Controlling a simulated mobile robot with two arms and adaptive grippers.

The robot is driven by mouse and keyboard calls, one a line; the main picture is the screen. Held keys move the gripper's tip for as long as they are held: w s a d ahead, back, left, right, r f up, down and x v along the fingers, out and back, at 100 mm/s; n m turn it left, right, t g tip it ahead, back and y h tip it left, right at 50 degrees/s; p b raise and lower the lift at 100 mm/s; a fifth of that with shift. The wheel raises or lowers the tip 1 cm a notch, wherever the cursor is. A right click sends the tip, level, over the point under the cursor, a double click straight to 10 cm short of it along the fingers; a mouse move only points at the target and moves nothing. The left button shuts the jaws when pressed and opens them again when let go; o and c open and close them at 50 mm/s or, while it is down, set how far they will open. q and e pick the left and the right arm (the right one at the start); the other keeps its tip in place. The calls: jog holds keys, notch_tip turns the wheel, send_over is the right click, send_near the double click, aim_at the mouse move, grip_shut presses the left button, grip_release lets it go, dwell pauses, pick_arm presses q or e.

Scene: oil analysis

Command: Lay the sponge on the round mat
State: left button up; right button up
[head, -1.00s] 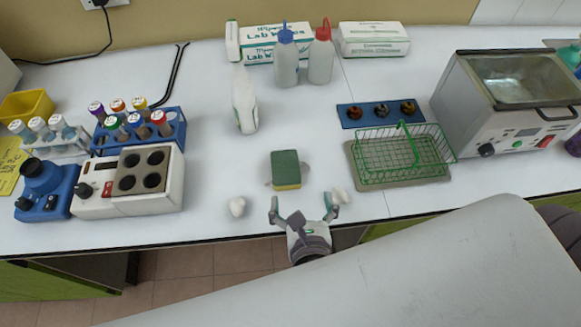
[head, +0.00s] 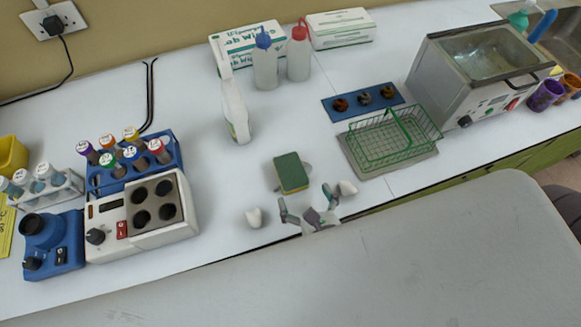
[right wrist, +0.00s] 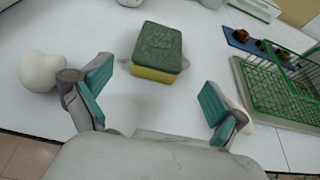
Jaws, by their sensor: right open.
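The sponge (head: 291,173), green on top and yellow below, lies on the white bench near its front edge. It also shows in the right wrist view (right wrist: 157,50), straight ahead of the fingers. A grey edge (head: 306,167) shows around its base. It may be the round mat, mostly hidden under the sponge, but I cannot tell for sure. My right gripper (head: 307,203) is open and empty, just in front of the sponge, with its teal-padded fingers apart and not touching it. My left gripper is out of view.
White lumps lie left (head: 255,217) and right (head: 347,188) of my right gripper, close to its fingers. A green wire basket (head: 390,140) stands to the right, a white spray bottle (head: 235,110) behind, and a white heating block (head: 110,245) to the left.

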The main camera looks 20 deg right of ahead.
aim_at(295, 182)
jog(key=shift+w+f, duration=0.1)
jog(key=shift+w, duration=0.5)
jog(key=p+x, duration=0.1)
jog(key=x, duration=0.2)
jog(key=shift+w+a+f+p, duration=0.1)
jog(key=shift+w+a+p, duration=0.05)
jog(key=shift+w+p, duration=0.2)
jog(key=shift+w+f, duration=0.25)
jog(key=shift+w, duration=0.1)
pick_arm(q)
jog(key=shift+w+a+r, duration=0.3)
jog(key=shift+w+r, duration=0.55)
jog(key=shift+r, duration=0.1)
pick_arm(e)
jog(key=c, duration=0.9)
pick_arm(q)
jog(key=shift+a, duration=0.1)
pick_arm(e)
jog(key=shift+o, duration=0.2)
jog(key=shift+r, duration=0.15)
